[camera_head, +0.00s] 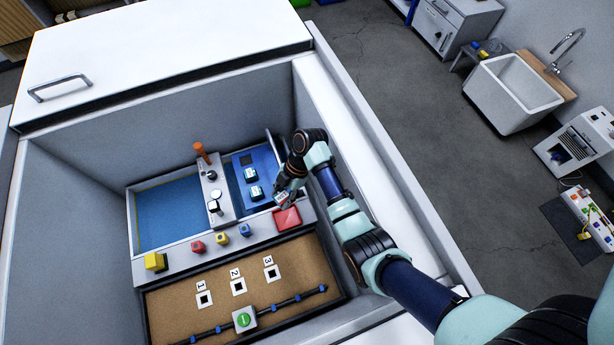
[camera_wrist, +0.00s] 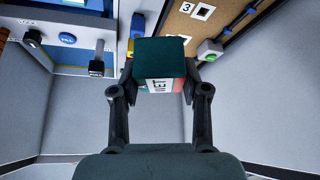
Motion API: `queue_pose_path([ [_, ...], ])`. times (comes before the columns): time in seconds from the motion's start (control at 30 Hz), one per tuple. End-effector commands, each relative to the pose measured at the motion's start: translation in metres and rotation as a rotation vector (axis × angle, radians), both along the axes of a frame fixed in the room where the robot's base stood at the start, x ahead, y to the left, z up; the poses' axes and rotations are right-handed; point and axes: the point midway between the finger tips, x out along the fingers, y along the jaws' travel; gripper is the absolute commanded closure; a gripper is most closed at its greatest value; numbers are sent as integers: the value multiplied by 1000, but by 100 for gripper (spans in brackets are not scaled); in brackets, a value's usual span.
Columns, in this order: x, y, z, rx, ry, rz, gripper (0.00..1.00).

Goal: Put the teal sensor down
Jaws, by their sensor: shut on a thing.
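My gripper (camera_head: 283,193) is over the right end of the grey bench inside the white enclosure, just behind the red square tray (camera_head: 287,219). In the wrist view my gripper (camera_wrist: 160,80) is shut on the teal sensor (camera_wrist: 160,50), a dark teal block with a white lettered label on the side facing the camera. In the head view only a small pale part of the sensor (camera_head: 281,198) shows below the fingers. Some red shows behind its right side in the wrist view. Whether the sensor touches anything below is unclear.
Two teal-and-white blocks (camera_head: 250,174) lie on the blue mat (camera_head: 270,180) left of my gripper. A cork board (camera_head: 215,268) with numbered squares and a green button (camera_head: 243,320) lies nearer. The left blue area (camera_head: 170,213) is bare.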

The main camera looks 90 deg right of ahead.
Motion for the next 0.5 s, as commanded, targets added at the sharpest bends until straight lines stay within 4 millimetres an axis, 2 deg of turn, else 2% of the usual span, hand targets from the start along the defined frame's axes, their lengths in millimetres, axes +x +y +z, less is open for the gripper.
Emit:
queue_pose_path([
  [0.13, 0, -1, 4, -3, 0, 64, 95],
  [0.23, -1, 0, -5, -1, 1, 62, 95],
  [0.37, -1, 0, -41, 0, 2, 61, 95],
  [0.5, -1, 0, -89, 0, 3, 60, 95],
])
